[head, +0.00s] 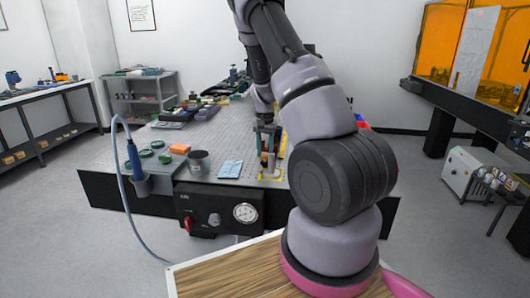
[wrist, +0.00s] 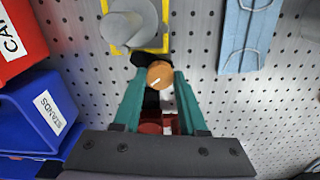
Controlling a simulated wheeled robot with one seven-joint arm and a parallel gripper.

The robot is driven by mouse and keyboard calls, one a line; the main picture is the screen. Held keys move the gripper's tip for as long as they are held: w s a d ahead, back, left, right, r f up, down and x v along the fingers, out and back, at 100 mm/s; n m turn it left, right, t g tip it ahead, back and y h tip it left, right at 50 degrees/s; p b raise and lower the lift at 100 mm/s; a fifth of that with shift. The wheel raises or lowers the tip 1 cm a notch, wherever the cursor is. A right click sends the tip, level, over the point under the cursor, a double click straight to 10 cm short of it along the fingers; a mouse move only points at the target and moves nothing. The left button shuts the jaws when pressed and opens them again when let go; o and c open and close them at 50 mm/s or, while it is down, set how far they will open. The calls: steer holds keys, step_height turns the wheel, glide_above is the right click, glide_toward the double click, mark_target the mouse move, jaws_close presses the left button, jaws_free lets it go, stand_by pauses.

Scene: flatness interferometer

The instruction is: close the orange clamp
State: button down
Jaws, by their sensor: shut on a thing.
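The orange clamp (wrist: 160,75) shows in the wrist view as a round orange knob with black parts beside and below it. My gripper (wrist: 162,82) has its two teal fingers on either side of the knob, shut on it. A red part (wrist: 152,127) lies between the fingers nearer the palm. In the head view my gripper (head: 267,140) points down at the right part of the perforated table, and the clamp is mostly hidden there. A grey cylindrical piece (wrist: 130,24) stands just beyond the clamp, by a yellow outline.
The perforated table (head: 225,140) also carries a dark cup (head: 199,162), a light blue pad (head: 230,169) and several green-rimmed round items. Red and blue labelled bins (wrist: 40,112) stand close on the left in the wrist view. A gauge box (head: 222,212) hangs at the front edge.

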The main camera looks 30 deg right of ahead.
mark_target(265, 154)
steer(key=m, duration=0.7)
stand_by(0.6)
steer(key=shift+c, duration=2.2)
jaws_free()
step_height(265, 154, up, 11)
